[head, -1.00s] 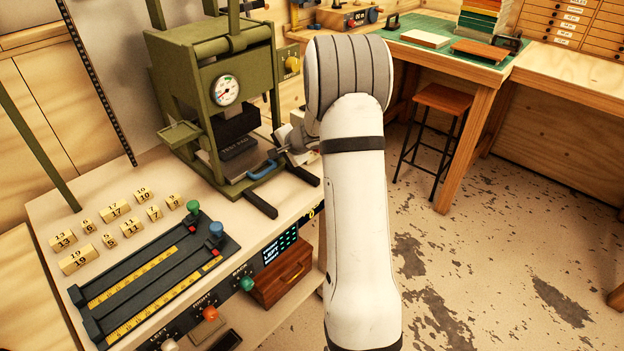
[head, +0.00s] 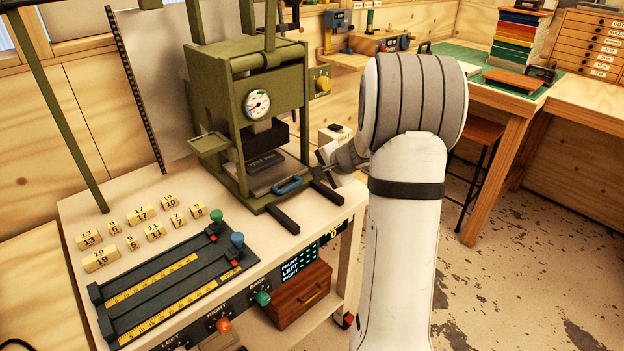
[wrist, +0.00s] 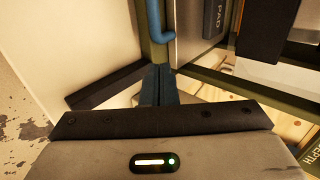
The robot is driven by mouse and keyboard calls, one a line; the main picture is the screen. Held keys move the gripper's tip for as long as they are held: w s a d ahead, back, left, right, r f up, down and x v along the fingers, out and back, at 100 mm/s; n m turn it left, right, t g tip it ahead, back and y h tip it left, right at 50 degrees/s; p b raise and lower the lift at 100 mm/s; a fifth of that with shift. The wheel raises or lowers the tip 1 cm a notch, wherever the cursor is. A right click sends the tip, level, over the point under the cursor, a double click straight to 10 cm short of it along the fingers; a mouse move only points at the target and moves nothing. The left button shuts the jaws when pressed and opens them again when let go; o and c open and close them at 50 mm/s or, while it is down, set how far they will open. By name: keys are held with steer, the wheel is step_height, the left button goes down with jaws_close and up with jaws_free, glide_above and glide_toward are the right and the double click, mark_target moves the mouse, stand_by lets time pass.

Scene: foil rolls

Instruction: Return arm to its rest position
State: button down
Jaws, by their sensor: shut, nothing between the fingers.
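My gripper (wrist: 160,82) is shut and empty; its dark fingers press together in the wrist view. In the head view my gripper (head: 318,172) shows just right of the green press (head: 248,105), partly hidden by my white arm. The blue handle (head: 287,186) of the press's drawer sits left of my gripper; it also shows at the top of the wrist view (wrist: 155,22), ahead of the fingers and apart from them. A dark pad marked TEST PAD (head: 264,163) lies inside the press.
The bench (head: 75,210) carries several numbered wooden blocks (head: 141,214) and a dark slider rail unit (head: 165,280). Dark press feet (head: 282,220) jut toward the bench's front edge. A stool (head: 482,133) and a green-topped table (head: 470,52) stand at right. Floor at right is open.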

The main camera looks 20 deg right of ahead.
steer(key=v, duration=0.6)
steer(key=s+a+r+n+g+p, duration=0.2)
steer(key=s+a+r+n, duration=0.15)
steer(key=s+a, duration=0.35)
steer(key=s+a+r+n+g+p, duration=0.1)
steer(key=s+a+r+n+g, duration=0.2)
steer(key=s+a, duration=0.45)
steer(key=s+a+n+h+p, duration=0.1)
steer(key=s+n, duration=0.1)
steer(key=s, duration=0.2)
steer(key=s+a+r+n+h+p, duration=0.1)
steer(key=s+a+n, duration=0.1)
steer(key=s, duration=0.3)
steer(key=s+a+r+n+g+h+p, duration=0.1)
steer(key=s+n, duration=0.2)
steer(key=s, duration=0.2)
steer(key=shift+a+n, duration=0.25)
steer(key=shift+n, duration=0.1)
